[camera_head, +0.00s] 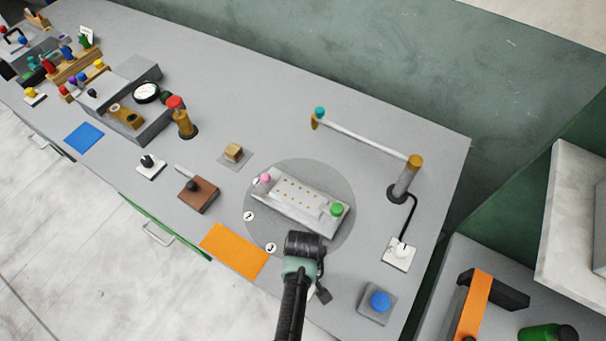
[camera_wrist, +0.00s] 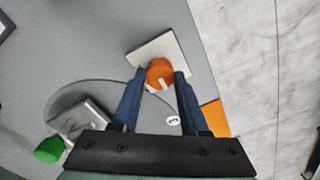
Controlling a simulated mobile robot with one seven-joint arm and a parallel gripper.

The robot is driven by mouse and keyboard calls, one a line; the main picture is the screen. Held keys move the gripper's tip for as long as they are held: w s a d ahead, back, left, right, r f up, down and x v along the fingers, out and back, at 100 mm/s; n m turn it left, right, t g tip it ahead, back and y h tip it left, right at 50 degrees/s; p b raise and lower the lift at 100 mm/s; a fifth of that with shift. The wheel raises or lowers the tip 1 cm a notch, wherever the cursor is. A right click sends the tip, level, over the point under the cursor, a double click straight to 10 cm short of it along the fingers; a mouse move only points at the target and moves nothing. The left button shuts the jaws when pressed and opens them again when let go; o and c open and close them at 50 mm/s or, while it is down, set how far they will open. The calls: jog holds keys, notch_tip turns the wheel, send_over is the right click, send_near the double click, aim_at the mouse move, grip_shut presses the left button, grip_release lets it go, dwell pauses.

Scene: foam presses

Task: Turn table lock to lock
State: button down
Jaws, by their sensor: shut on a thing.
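The turntable is a round grey disc (camera_head: 340,235) set in the grey bench. A tilted-looking grey fixture (camera_head: 290,200) with rows of small holes, a pink knob and a green knob lies on it. The table lock appears as an orange knob (camera_wrist: 158,72) with a pale pointer mark, on a square white plate (camera_wrist: 178,46) beside the disc. My gripper (camera_wrist: 160,80) is shut on the orange knob, one blue finger on each side. In the head view my gripper (camera_head: 321,292) hides the knob and most of its plate.
An orange mat (camera_head: 235,251) lies left of my gripper and a blue button (camera_head: 380,301) to its right. A post with a pale bar (camera_head: 365,141) stands behind the disc. A brown block (camera_head: 198,195) and a red-topped post (camera_head: 181,118) stand farther left.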

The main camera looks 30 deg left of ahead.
dwell(0.4)
jog(key=shift+c, duration=2.1)
grip_release()
notch_tip(320, 180, up, 13)
jog(key=b, duration=0.1)
